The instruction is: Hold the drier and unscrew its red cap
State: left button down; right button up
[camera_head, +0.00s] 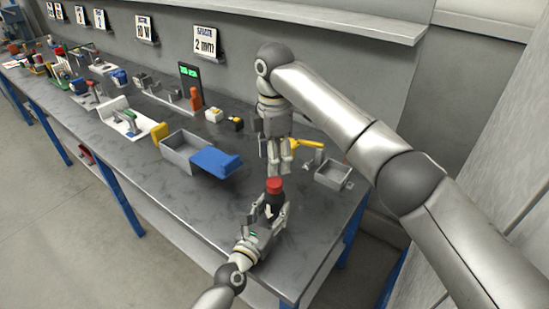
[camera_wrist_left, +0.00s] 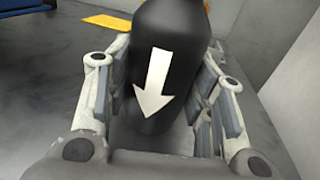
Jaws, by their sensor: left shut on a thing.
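The drier (camera_head: 272,204) is a dark body with a red cap (camera_head: 274,185) on top, near the right end of the bench. My left gripper (camera_head: 273,212) is shut on the drier's body from the front. In the left wrist view, the black drier (camera_wrist_left: 178,50) with a white down-pointing arrow stands between the two fingers; the cap is outside that view. My right gripper (camera_head: 280,172) points down from above, its fingertips close over the red cap. A small gap seems to separate them, but I cannot tell for certain. Its fingers look close together; their opening is unclear.
A grey box (camera_head: 180,155) with a blue part (camera_head: 215,162) at its right stands left of the drier. A small grey open tray (camera_head: 333,177) and a yellow-handled item (camera_head: 306,144) are on the right. The bench front edge runs beside my left arm.

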aim_at(275, 182)
jog(key=m, duration=0.9)
jog(key=shift+m, duration=0.4)
jog(key=m, duration=0.4)
jog(key=shift+m, duration=0.3)
jog(key=m, duration=0.4)
jog(key=shift+m, duration=0.4)
jog(key=m, duration=0.4)
jog(key=shift+m, duration=0.4)
jog(key=m, duration=0.4)
jog(key=shift+m, duration=0.3)
jog(key=m, duration=0.4)
jog(key=shift+m, duration=0.4)
jog(key=m, duration=0.3)
jog(key=shift+m, duration=0.4)
jog(key=shift+f, duration=0.4)
notch_tip(275, 182, down, 7)
jog(key=shift+f, duration=0.15)
jog(key=shift+c, duration=0.4)
